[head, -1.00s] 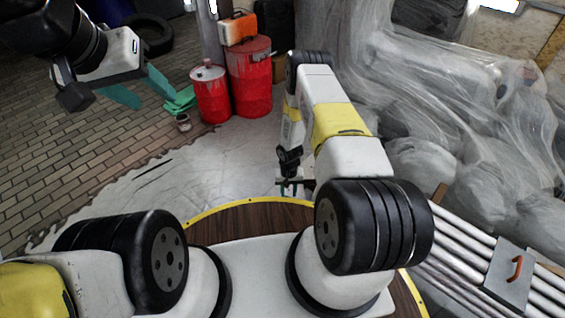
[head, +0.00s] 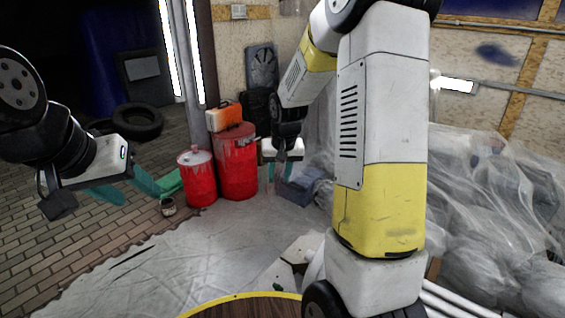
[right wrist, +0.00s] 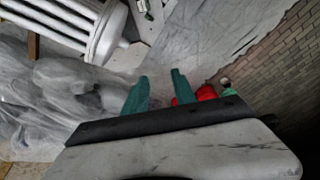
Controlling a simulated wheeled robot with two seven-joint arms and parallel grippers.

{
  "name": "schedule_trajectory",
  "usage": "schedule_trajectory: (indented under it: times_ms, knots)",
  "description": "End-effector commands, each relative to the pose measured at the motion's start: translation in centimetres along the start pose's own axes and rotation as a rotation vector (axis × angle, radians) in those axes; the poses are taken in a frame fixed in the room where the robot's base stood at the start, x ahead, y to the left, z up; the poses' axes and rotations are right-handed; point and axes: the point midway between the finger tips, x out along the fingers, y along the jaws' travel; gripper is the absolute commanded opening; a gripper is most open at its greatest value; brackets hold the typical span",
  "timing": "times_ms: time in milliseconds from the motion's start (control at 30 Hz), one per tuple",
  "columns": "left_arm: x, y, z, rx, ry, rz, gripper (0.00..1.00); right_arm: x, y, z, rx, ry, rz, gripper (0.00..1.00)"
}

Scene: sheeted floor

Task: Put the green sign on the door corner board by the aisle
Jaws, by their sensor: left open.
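I cannot make out a green sign or a door corner board for certain in either view. My left gripper (head: 126,190), with teal fingers, is open and empty over the brick floor at the left. My right gripper (head: 281,170) is stretched out near the blue-grey crate, right of the red barrels. In the right wrist view its teal fingers (right wrist: 161,82) are apart with nothing between them.
Two red barrels (head: 236,165) stand ahead, with an orange case (head: 224,117) on top. A blue-grey crate (head: 305,188) is behind my right gripper. Plastic-wrapped bulk (head: 480,220) fills the right. Tyres (head: 137,122) lie back left.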

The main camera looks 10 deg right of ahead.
Motion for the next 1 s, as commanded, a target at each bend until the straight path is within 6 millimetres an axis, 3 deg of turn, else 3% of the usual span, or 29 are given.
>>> schedule_trajectory:
  times_ms: [33, 100, 300, 400, 533, 700, 1000]
  knots:
    - [0.0, 0.0, 0.0, 0.000, 0.000, 0.000, 0.51, -3.4, -0.1, 0.6, -0.004, 0.030, -0.012, 0.32]
    - [0.0, 0.0, 0.0, 0.000, 0.000, 0.000, 0.51, -7.1, -0.3, 2.0, -0.012, 0.056, -0.029, 0.32]
    - [0.0, 0.0, 0.0, 0.000, 0.000, 0.000, 0.51, -15.9, -0.7, 7.4, -0.046, 0.132, -0.079, 0.32]
    - [0.0, 0.0, 0.0, 0.000, 0.000, 0.000, 0.51, -19.2, -0.9, 10.8, -0.067, 0.170, -0.106, 0.32]
    - [0.0, 0.0, 0.0, 0.000, 0.000, 0.000, 0.51, -22.0, -1.2, 14.9, -0.096, 0.212, -0.138, 0.32]
    - [0.0, 0.0, 0.0, 0.000, 0.000, 0.000, 0.51, -23.6, -1.4, 18.3, -0.122, 0.246, -0.164, 0.32]
    - [0.0, 0.0, 0.0, 0.000, 0.000, 0.000, 0.51, -23.9, -1.5, 19.3, -0.131, 0.254, -0.171, 0.32]
